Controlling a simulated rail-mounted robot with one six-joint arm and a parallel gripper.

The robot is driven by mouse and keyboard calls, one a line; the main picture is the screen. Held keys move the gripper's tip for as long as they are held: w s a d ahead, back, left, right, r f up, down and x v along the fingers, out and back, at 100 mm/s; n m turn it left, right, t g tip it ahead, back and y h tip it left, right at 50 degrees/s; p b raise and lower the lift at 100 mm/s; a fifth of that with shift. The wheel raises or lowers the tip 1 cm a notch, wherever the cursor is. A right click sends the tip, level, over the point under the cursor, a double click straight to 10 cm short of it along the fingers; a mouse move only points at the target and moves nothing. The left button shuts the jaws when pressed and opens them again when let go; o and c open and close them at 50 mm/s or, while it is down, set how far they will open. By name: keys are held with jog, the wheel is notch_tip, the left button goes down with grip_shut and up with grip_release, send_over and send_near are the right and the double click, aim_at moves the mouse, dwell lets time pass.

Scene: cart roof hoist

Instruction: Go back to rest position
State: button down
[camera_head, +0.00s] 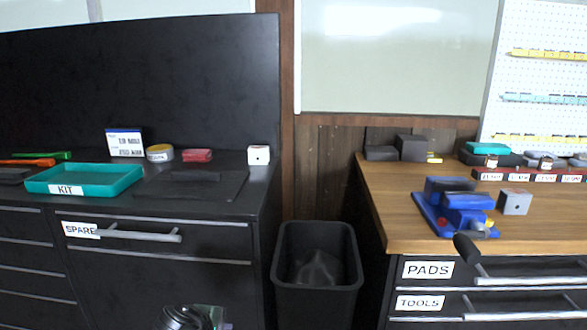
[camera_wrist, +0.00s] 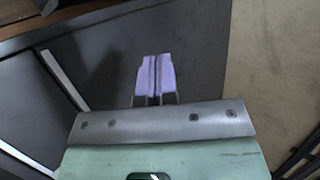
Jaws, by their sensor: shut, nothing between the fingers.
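My gripper (camera_wrist: 156,68) shows in the wrist view with its two purple fingers pressed together and nothing between them. Its fingers stand out over a dark flat surface (camera_wrist: 100,80), apart from any object I can make out. In the head view only a dark, rounded part of my arm shows at the bottom edge, left of centre; the fingers are hidden there.
A black bin (camera_head: 316,270) stands between the dark cabinet (camera_head: 225,225) and the wooden bench (camera_head: 375,200). A teal KIT tray (camera_head: 85,180) sits on the cabinet. A blue vise (camera_head: 455,205) and a grey block (camera_head: 514,201) are on the bench. The drawers look closed.

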jog(key=s+d+f+m+g+y, duration=0.1)
jog(key=s+d+f+m+g, duration=0.3)
jog(key=d, duration=0.8)
jog(key=w+d+r+m+g+y, duration=0.1)
jog(key=d+m+y, duration=0.1)
jog(key=d+m, duration=0.75)
jog(key=s+d+f+m+g+y, duration=0.1)
jog(key=s+d+f+m+g, duration=0.15)
jog(key=d, duration=1.15)
notch_tip(320, 180, up, 23)
jog(key=w+p, duration=0.1)
jog(key=p, duration=2.1)
jog(key=shift+a+r, duration=0.15)
jog(key=shift+a, duration=0.3)
